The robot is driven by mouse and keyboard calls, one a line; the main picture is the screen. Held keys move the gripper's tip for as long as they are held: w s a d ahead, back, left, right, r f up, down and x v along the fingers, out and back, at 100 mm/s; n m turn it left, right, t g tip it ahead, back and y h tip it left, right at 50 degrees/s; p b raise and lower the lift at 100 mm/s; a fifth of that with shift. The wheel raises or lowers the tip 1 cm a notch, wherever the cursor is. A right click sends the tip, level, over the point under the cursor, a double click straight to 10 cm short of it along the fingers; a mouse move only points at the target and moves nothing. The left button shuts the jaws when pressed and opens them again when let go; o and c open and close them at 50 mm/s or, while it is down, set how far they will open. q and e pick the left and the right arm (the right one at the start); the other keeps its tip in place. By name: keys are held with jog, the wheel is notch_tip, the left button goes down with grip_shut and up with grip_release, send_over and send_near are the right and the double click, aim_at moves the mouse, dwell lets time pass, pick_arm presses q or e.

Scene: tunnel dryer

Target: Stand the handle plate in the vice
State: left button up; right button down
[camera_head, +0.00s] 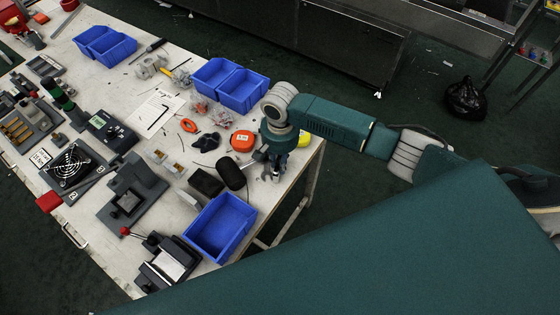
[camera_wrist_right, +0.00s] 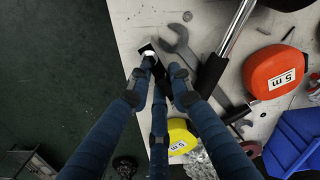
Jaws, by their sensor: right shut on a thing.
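My right gripper (camera_head: 270,158) is over the near right edge of the workbench. In the right wrist view its blue fingers (camera_wrist_right: 158,75) are shut on a small dark piece with a bright face (camera_wrist_right: 147,50). I take it for the handle plate; most of it is hidden by the fingers. In the head view it cannot be made out. A dark grey fixture (camera_head: 150,182) on the bench may be the vice, but I cannot tell for sure. It lies left of my right gripper, well apart from it. My left gripper is not in view.
A wrench (camera_wrist_right: 186,52) and a black-gripped tool (camera_wrist_right: 212,72) lie beside the fingers. Orange (camera_head: 242,141) and yellow (camera_wrist_right: 180,136) tape measures are near. An empty blue bin (camera_head: 219,228) and a lever fixture (camera_head: 170,262) stand at the front. Tools crowd the bench.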

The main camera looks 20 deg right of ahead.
jog(key=shift+f, duration=0.1)
jog(key=c, duration=1.6)
grip_release()
jog(key=shift+o, duration=0.2)
